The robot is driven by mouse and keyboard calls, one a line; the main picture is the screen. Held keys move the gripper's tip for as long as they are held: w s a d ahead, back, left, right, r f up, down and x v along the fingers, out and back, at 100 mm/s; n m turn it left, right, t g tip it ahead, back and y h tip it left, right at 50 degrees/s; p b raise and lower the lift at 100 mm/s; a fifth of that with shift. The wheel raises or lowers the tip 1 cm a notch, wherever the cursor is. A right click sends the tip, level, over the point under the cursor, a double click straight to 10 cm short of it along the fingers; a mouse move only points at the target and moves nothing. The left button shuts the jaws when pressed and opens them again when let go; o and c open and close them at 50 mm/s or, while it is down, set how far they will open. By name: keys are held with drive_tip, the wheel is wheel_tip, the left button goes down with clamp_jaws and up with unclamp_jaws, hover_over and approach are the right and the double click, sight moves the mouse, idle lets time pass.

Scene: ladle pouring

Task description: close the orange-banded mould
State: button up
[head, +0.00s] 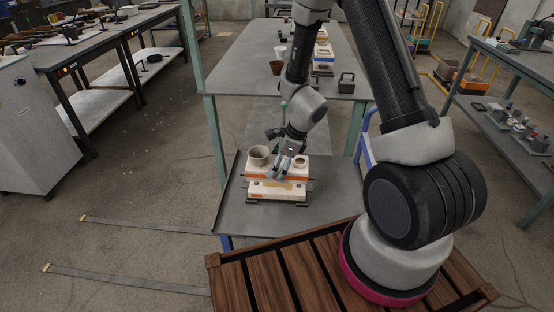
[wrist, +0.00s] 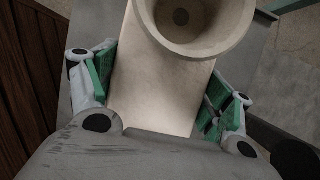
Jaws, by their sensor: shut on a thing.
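The orange-banded mould (head: 262,190) is a cream block with orange bands, on the grey low table in the head view. A wide cup (head: 258,154) and a smaller round opening (head: 300,161) stand on its top. My gripper (head: 284,170) reaches down onto its upper part. In the wrist view, the green pads of my gripper (wrist: 163,88) are on both sides of a cream block (wrist: 160,95), shut on it. A round cup (wrist: 195,25) rises at that block's far end. I cannot tell whether the upper and lower parts touch fully; the fingers hide part of the mould.
The low table (head: 240,215) has bare room around the mould and a raised edge on its left. Behind, a long grey table (head: 245,75) holds another row of moulds (head: 323,52), a brown cup (head: 276,67) and a dark object (head: 346,82). My wooden-slatted base is in front.

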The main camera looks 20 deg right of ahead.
drive_tip(key=shift+f, duration=2)
drive_tip(key=shift+f, duration=0.55)
drive_tip(key=o, duration=1.8)
drive_tip(key=v, duration=1.2)
drive_tip(key=shift+s+d, duration=0.1)
